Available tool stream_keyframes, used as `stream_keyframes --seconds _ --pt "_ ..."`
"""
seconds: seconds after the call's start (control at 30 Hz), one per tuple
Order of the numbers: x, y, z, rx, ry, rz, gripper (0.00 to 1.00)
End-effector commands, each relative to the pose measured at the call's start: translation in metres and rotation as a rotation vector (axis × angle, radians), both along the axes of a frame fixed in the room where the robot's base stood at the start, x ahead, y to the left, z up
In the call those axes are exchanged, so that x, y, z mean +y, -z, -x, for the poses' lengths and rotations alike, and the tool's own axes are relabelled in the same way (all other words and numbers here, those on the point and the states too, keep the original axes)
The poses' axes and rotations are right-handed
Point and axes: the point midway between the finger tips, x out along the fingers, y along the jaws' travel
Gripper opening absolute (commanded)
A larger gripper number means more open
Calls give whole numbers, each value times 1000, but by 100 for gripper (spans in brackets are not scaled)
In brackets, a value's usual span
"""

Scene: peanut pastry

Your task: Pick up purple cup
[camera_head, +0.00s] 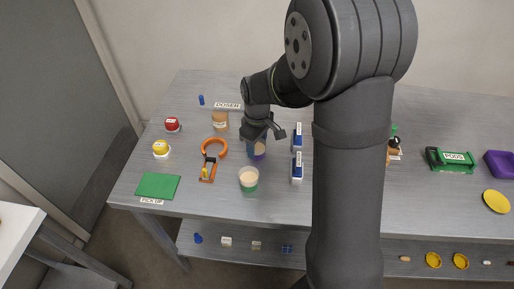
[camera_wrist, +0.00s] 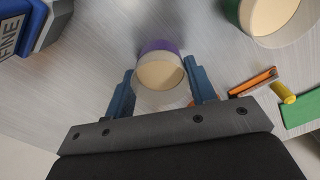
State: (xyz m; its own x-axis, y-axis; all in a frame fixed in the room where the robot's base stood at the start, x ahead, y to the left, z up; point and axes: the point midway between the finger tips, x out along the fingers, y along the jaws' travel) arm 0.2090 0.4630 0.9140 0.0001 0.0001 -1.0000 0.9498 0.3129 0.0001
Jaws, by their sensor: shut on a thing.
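The purple cup (camera_wrist: 158,48) is between the two blue fingers of my gripper (camera_wrist: 161,88) in the wrist view. It has a purple band and a pale, cream-coloured inside. The fingers are shut on its sides. In the head view the cup (camera_head: 259,151) shows under my gripper (camera_head: 256,143), partly covered by it. I cannot tell whether its base touches the table.
A similar cup with a green base (camera_head: 249,180) stands close by, nearer the front edge. Blue-and-white boxes (camera_head: 297,168) stand to the right. An orange tool (camera_head: 212,150) and a brown jar (camera_head: 220,121) are to the left. A green mat (camera_head: 158,186) lies front left.

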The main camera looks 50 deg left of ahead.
Motion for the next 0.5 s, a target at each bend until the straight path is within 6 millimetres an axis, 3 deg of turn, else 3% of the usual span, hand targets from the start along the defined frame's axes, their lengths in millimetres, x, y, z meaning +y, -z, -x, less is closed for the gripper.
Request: stream_keyframes --seconds 0.27,0.47,0.5 --pt "0 -11 0 -1 0 -1 27" --pt "1 -45 0 -2 0 -6 27" --pt "-9 -48 -7 -1 5 -3 27"
